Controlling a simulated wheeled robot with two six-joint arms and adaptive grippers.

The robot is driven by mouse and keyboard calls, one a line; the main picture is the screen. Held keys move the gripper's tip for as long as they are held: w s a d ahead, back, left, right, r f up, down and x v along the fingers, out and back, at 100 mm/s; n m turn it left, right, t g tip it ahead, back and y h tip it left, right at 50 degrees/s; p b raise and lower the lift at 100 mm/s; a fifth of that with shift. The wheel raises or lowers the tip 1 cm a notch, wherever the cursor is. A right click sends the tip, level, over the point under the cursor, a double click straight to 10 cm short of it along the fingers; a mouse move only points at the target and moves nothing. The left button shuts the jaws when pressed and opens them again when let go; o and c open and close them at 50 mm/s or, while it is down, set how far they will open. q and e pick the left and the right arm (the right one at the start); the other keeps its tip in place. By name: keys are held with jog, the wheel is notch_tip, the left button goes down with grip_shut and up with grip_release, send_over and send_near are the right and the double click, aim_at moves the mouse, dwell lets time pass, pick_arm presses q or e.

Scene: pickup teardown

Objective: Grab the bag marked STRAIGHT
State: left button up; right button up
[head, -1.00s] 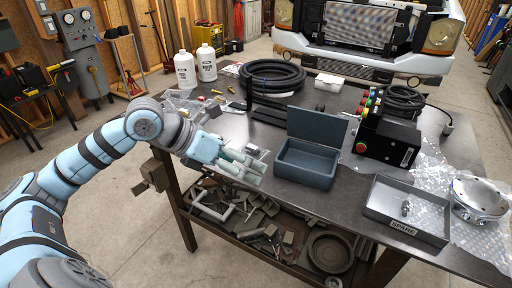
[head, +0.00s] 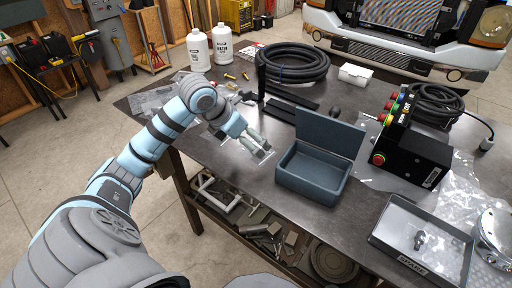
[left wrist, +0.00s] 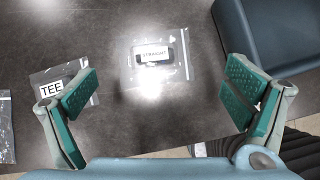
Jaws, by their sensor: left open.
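The bag marked STRAIGHT (left wrist: 157,58) is a clear bag with a white label and a dark part inside. It lies flat on the table, seen in the left wrist view between and beyond my open fingers. My left gripper (left wrist: 160,104) is open and empty, its green pads apart above the table. In the head view my left gripper (head: 254,147) hovers near the table's front edge and hides much of the bag. A bag marked TEE (left wrist: 62,86) lies to the left, partly behind the left finger. My right gripper is not in view.
A blue-grey open box (head: 312,178) stands just right of my left gripper. Another clear bag (left wrist: 6,126) shows at the left edge of the wrist view. A SPARE tray (head: 440,262), a black control box (head: 412,150) and a coiled hose (head: 291,61) are also on the table.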

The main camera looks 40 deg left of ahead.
pick_arm(q)
jog(key=x, duration=0.6)
jog(key=shift+s+a+f, duration=0.1)
jog(key=shift+s+a, duration=0.15)
jog(key=shift+a, duration=0.1)
jog(key=c, duration=1.3)
